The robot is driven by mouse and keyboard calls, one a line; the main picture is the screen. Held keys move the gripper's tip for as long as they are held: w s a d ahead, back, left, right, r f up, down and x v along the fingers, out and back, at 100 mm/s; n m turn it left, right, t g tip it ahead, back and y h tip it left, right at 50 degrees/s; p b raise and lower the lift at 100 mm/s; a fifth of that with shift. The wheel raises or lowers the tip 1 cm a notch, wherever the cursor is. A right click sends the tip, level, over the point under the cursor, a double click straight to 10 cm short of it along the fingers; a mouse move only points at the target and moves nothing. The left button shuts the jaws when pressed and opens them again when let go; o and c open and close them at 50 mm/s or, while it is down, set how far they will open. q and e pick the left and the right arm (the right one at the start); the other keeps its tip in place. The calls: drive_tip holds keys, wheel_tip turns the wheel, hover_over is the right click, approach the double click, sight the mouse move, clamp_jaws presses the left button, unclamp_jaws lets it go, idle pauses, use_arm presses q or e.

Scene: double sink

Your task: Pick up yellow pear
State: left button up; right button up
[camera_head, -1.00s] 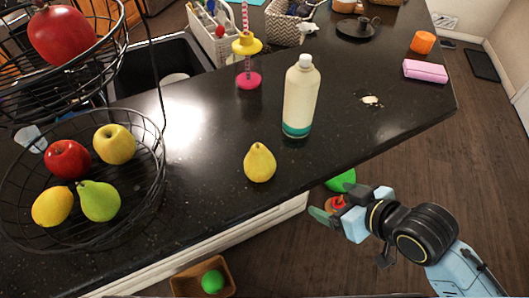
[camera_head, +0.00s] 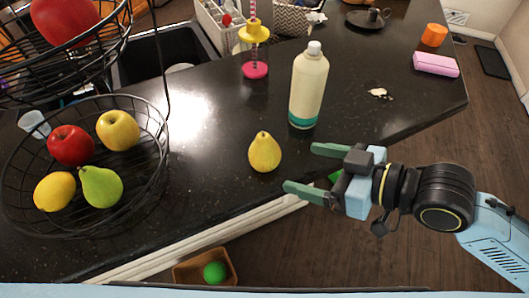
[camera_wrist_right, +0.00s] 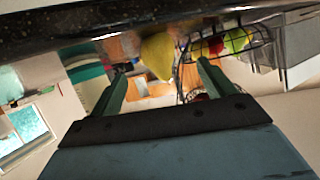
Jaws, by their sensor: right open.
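The yellow pear (camera_head: 265,152) stands upright on the black counter (camera_head: 215,150), near its front edge. My right gripper (camera_head: 300,170) is open and empty, to the right of the pear, with its fingers pointing left toward it and a gap between. In the right wrist view the pear (camera_wrist_right: 158,56) shows beyond and between the two open fingers (camera_wrist_right: 160,80). My left gripper is not in view.
A white bottle (camera_head: 308,88) stands behind the pear, close to the right gripper. A wire fruit basket (camera_head: 160,178) with several fruits is at the left. A pink-based dispenser (camera_head: 255,70) stands farther back. A brown box (camera_head: 190,272) holding a green ball is below the counter.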

sight(278, 158)
drive_tip(key=x, duration=0.4)
drive_tip(key=shift+r, duration=0.15)
drive_tip(key=shift+w+p+x, duration=0.2)
drive_tip(key=shift+p+x, duration=0.25)
drive_tip(key=shift+x, duration=2.2)
drive_tip(key=shift+d, duration=0.2)
drive_tip(key=c, duration=1.1)
